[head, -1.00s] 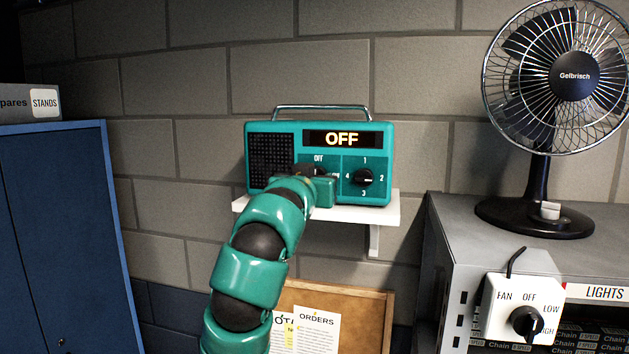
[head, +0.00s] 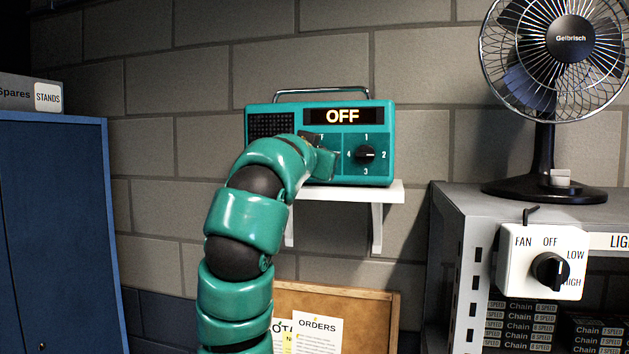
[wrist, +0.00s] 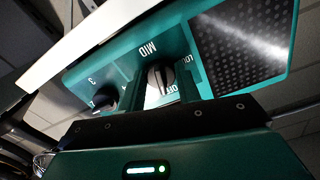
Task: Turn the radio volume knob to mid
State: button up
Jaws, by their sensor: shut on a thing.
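The teal radio (head: 378,178) sits on a white wall shelf, and its display (head: 343,116) reads OFF. In the head view my arm hides the volume knob. My gripper (wrist: 164,88) is shut on the knob, one finger on each side. A light pointer line shows on the knob, on the side of OFF. In the head view my gripper (head: 318,158) is at the radio's front.
A second knob (head: 365,155), marked 1 to 4, is close on the right of my gripper. The white shelf (head: 393,190) juts out below the radio. A fan (head: 543,155) and its switch box (head: 515,282) stand on the right, a blue cabinet (head: 50,220) on the left.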

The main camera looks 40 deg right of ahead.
jog(key=m+b, duration=0.1)
jog(key=m, duration=2.1)
jog(key=m+b, duration=0.1)
jog(key=m, duration=1)
jog(key=shift+r+b, duration=0.25)
jog(key=shift+b, duration=0.05)
dwell(0.4)
jog(key=o, duration=1)
jog(key=shift+c, duration=0.2)
